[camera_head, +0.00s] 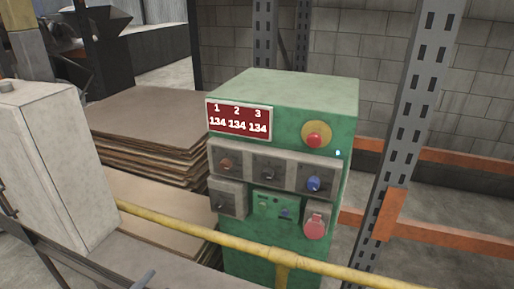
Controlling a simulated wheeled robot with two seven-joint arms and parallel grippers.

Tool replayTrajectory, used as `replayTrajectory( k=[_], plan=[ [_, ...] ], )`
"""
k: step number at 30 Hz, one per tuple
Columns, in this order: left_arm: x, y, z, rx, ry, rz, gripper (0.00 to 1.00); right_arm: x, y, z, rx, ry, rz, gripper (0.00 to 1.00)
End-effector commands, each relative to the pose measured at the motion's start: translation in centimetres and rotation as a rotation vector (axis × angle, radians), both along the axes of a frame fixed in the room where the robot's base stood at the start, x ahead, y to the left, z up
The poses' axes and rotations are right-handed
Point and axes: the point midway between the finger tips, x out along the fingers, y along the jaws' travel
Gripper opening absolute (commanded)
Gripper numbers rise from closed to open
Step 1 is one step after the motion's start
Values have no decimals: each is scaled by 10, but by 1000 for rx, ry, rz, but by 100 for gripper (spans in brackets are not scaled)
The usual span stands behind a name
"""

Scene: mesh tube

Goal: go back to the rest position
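Neither of my grippers shows in the head view. A green control cabinet (291,105) stands upright in the middle. Its red display (238,118) reads 134 under each of 1, 2 and 3. A red push button on a yellow disc (316,134) is at its upper right. Grey switch boxes (268,173) with knobs, one of them blue, run across its front. A red socket (315,220) is at the lower right. Nothing of mine touches the cabinet in this view.
A yellow rail (236,245) crosses in front of the cabinet. A pale grey box (55,170) stands at the left. Stacked brown sheets (150,120) lie behind. A grey rack post (412,125) with orange beams (455,247) is at the right, before a block wall.

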Motion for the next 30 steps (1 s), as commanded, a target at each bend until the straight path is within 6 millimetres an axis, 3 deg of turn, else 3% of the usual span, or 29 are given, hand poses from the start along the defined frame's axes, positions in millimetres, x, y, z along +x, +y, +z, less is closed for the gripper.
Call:
replayTrajectory(
  k=[3, 8, 17, 23, 26, 30],
  plan=[
    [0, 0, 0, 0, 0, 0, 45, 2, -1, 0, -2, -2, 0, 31],
    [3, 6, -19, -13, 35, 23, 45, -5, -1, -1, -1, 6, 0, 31],
    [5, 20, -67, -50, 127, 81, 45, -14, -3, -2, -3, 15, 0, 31],
    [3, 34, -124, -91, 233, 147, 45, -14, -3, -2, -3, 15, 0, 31],
    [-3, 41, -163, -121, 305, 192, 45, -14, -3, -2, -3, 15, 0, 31],
    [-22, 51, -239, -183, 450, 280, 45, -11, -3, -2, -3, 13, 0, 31]
  ],
)
